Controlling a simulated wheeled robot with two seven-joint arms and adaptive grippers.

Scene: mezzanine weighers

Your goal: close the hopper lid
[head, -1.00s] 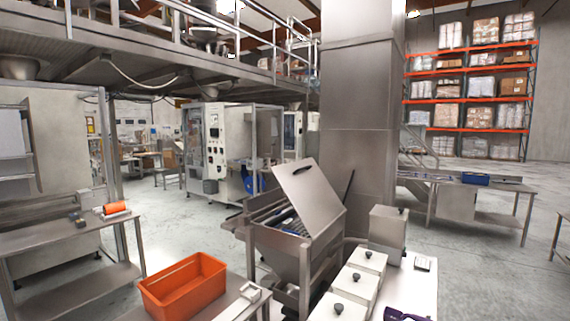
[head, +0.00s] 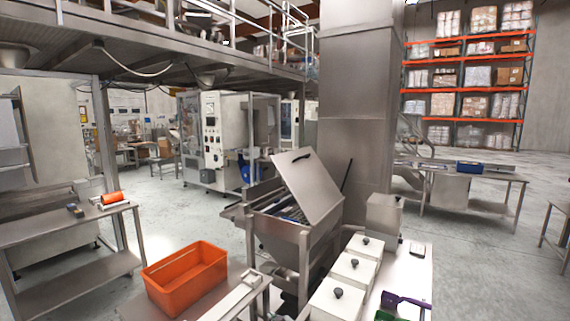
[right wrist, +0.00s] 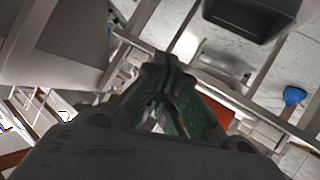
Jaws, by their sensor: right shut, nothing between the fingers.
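The steel hopper (head: 283,232) stands on legs in the middle of the head view. Its flat lid (head: 310,187) is open, tilted up steeply over the right side of the hopper mouth, with a dark handle (head: 301,156) near its upper edge. Part of the mouth and some bars inside show below the lid. My right gripper (right wrist: 160,72) shows in the right wrist view, its green-dark fingers together with nothing between them. Neither gripper shows in the head view. I cannot tell for certain whether the grey panel in the right wrist view belongs to the hopper.
An orange crate (head: 185,291) sits on a bench at front left of the hopper. White bins with black knobs (head: 352,268) and a purple scoop (head: 403,300) stand at front right. A steel column (head: 357,120) rises close behind. Open floor (head: 190,212) lies to the left.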

